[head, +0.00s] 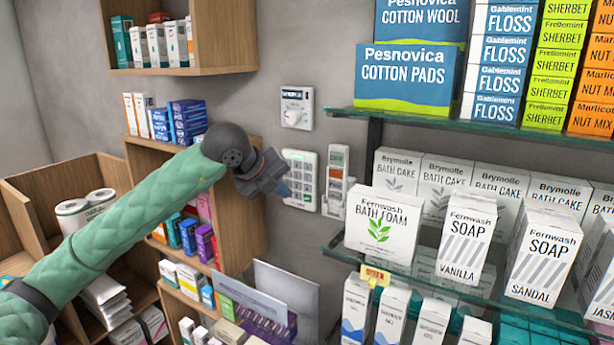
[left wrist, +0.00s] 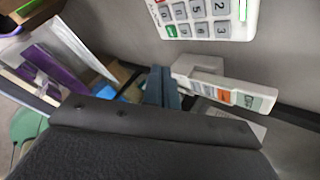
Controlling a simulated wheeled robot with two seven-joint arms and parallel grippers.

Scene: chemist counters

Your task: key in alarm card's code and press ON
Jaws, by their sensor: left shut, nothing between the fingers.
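A white keypad (head: 300,180) with rows of pale keys is mounted on the grey wall. Its digit keys and a green key show at the top of the left wrist view (left wrist: 208,14), turned on their side. My left gripper (head: 284,189) is shut and empty, close to the keypad's left side and hiding part of it. Its narrow blue-grey fingertips (left wrist: 161,74) point at the wall below the keypad in the wrist view; contact cannot be told. I cannot pick out a readable alarm card or the ON key's lettering. My right gripper is out of view.
A white wall box (head: 297,107) is above. Glass shelves with soap boxes (head: 467,235) jut out at right; wooden shelving (head: 247,180) stands at left.

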